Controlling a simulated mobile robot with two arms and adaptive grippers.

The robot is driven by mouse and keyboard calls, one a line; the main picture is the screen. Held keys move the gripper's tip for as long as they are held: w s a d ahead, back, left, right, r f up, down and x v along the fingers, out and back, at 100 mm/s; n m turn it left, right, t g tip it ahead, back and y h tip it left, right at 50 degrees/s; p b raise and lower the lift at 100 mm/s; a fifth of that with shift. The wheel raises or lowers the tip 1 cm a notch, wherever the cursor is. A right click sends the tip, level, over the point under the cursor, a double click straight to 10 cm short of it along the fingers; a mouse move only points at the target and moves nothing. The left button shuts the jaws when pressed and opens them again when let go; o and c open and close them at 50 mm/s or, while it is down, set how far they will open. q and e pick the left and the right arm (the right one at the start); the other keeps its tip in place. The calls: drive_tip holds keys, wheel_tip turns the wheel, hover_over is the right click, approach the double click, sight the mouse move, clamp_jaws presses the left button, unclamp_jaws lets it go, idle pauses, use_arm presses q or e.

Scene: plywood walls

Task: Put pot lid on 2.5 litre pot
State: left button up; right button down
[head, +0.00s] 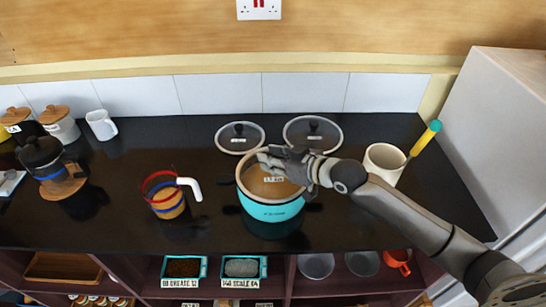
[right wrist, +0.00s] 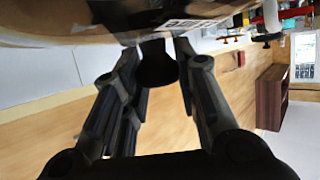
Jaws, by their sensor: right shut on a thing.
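The turquoise pot (head: 270,211) stands on the black counter near the middle of the head view. A glass pot lid (head: 257,183) with a small label lies over its mouth. I cannot tell whether its rim is fully seated or slightly above the pot. My right gripper (head: 275,160) reaches in from the right over the lid. In the right wrist view, the dark lid knob (right wrist: 158,65) is between the fingers of the right gripper (right wrist: 155,80), shut on it. The lid's glass fills the top of that view. My left gripper is not in view.
Two other glass lids, left (head: 240,138) and right (head: 312,133), lie behind the pot. A white-handled jug (head: 168,203) stands left of it. A cream container (head: 383,163) with a yellow-handled tool (head: 424,139) stands right, beside my arm. The counter between jug and pot is clear.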

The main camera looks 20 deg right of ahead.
drive_tip(key=shift+f, duration=0.15)
drive_tip(key=c, duration=1.1)
unclamp_jaws()
drive_tip(key=shift+o, duration=0.2)
drive_tip(key=shift+f, duration=0.1)
